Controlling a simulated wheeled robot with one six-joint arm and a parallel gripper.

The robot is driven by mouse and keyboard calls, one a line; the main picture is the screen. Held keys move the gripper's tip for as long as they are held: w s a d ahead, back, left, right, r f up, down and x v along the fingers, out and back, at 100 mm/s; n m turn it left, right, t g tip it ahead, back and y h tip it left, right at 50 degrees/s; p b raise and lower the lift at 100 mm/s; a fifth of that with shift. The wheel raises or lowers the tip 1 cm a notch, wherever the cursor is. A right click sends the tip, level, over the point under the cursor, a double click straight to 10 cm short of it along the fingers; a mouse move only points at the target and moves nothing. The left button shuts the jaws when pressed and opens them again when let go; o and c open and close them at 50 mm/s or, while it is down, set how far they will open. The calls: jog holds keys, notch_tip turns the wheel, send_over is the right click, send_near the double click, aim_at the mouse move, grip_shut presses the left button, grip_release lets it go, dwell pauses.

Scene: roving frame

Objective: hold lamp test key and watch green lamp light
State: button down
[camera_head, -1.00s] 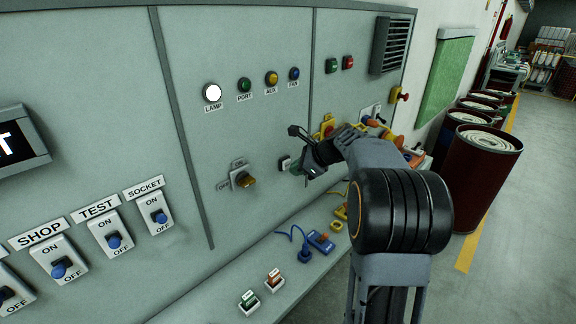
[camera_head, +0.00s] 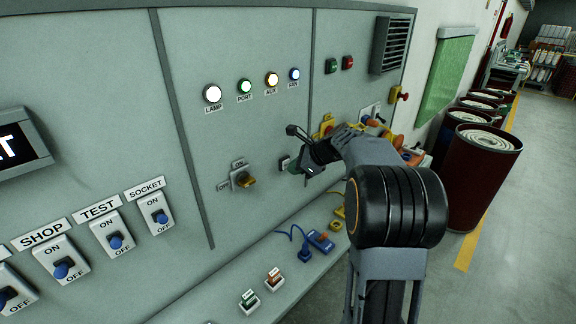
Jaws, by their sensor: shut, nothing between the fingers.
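The green lamp (camera_head: 244,86) above the PORT label is lit, with a bright whitish centre. My gripper (camera_head: 295,152) is shut and empty, close to the panel face. It is at a small key plate (camera_head: 285,163), which it partly hides. I take that plate for the lamp test key, but its label cannot be read. Contact seems likely, though the fingertip on the key is not clearly visible. The white lamp (camera_head: 212,94), amber lamp (camera_head: 272,79) and blue lamp (camera_head: 294,74) in the same row are also lit.
Blue toggles (camera_head: 115,241) line the lower left. A ledge (camera_head: 318,270) below holds a blue plug and small switches. Drums (camera_head: 480,180) stand at right beside open floor.

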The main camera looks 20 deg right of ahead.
jog(key=shift+s, duration=0.15)
jog(key=shift+s+d, duration=0.35)
jog(key=shift+s, duration=0.25)
jog(key=shift+s+d+b, duration=0.15)
jog(key=shift+s+d, duration=0.2)
jog(key=shift+s, duration=0.4)
jog(key=shift+s+d+b, duration=0.15)
jog(key=shift+s+d, duration=0.15)
jog(key=shift+s, duration=0.5)
jog(key=shift+s+d+b, duration=0.15)
jog(key=shift+s+d, duration=0.2)
jog(key=shift+s, duration=0.4)
